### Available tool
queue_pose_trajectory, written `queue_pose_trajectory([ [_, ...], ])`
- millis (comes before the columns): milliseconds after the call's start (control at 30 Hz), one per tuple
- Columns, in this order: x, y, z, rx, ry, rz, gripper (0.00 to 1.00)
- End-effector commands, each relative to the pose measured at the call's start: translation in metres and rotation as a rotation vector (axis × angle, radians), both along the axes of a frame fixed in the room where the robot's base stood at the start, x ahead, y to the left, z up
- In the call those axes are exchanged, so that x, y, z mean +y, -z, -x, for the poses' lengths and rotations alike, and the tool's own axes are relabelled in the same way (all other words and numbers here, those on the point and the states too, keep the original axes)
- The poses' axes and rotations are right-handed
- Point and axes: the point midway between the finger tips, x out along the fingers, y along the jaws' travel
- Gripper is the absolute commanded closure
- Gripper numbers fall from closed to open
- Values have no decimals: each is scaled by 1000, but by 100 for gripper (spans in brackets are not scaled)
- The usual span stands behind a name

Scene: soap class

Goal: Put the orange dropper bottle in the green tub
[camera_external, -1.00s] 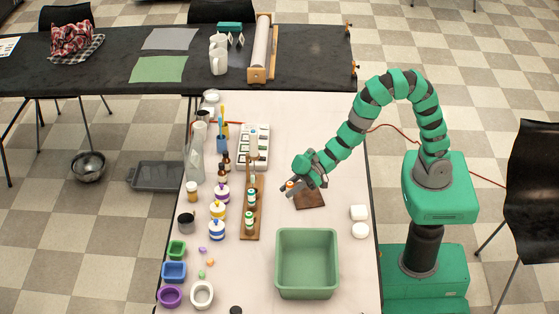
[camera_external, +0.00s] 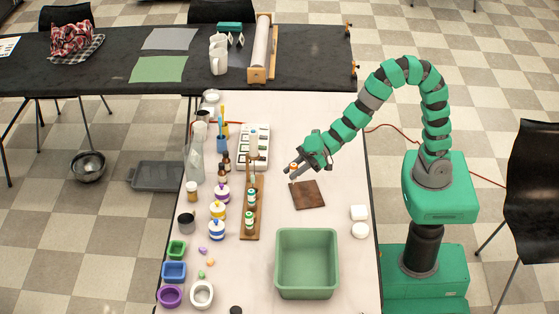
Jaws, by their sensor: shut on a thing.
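The orange dropper bottle (camera_external: 294,167) is small in the view, and only its orange-topped part shows clearly between my fingers. My gripper (camera_external: 293,170) is shut on it and holds it just beyond the brown wooden board (camera_external: 308,196), seemingly raised above the table. The rest of the bottle is partly hidden by the fingers. The green tub (camera_external: 278,263) stands open and empty at the front of the table, nearer the camera than my gripper.
A wooden rack (camera_external: 251,233) with several small bottles stands left of the board. Two white soap pieces (camera_external: 359,212) lie at the right edge. Table between board and tub is clear.

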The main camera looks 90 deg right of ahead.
Motion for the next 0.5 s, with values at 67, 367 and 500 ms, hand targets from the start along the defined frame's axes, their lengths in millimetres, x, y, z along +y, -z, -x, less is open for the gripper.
queue_pose_trajectory([
  [67,0,-12,0,-2,0,-2,97],
  [367,29,-25,-18,-2,-60,1,97],
  [500,50,-29,-26,0,-106,3,97],
])
